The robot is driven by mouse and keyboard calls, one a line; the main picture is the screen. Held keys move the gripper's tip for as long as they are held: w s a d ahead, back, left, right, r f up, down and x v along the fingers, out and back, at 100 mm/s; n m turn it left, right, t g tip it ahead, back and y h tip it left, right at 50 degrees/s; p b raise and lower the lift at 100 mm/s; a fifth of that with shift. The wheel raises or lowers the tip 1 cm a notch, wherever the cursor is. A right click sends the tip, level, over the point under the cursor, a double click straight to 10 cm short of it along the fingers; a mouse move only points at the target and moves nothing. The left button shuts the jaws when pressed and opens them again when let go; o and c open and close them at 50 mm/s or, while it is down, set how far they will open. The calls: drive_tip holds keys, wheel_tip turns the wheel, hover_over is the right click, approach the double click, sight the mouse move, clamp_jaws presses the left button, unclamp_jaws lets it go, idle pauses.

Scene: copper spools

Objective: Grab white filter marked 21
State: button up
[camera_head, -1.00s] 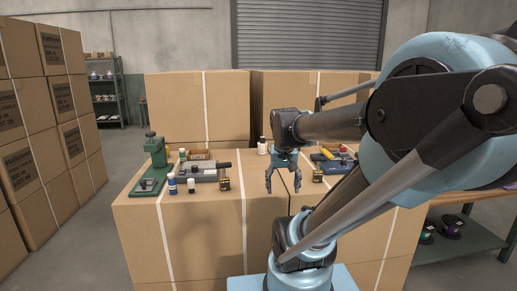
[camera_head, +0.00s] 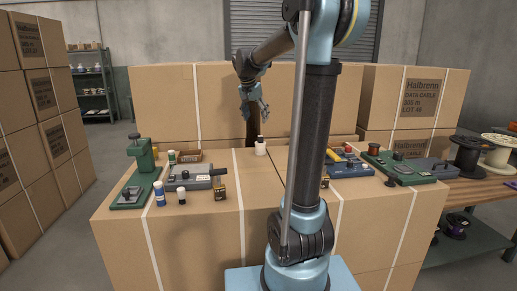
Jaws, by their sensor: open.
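A small white cylinder with a dark top (camera_head: 260,146) stands upright near the back middle of the cardboard box top. No number can be read on it, so I cannot tell whether it is the filter marked 21. Small white-topped cylinders, one blue (camera_head: 159,194) and one dark (camera_head: 181,196), stand at the front left. My gripper (camera_head: 256,117) is open and empty, raised above and behind the white cylinder, in front of the back boxes. My arm hides a strip of the box top right of centre.
The cardboard box top (camera_head: 240,215) is clear in its front middle. A green press (camera_head: 142,155) and a grey device (camera_head: 190,180) stand at left. A blue device (camera_head: 347,168) and a green device (camera_head: 400,170) lie at right.

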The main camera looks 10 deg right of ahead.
sight(260, 142)
drive_tip(key=x, duration=1.1)
drive_tip(key=w+x, duration=0.1)
drive_tip(key=x, duration=0.5)
drive_tip(key=shift+w+a+f, duration=0.15)
drive_tip(key=shift+a+f, duration=0.05)
drive_tip(key=shift+a, duration=0.1)
drive_tip(key=shift+c, duration=0.3)
drive_tip(key=c, duration=1.1)
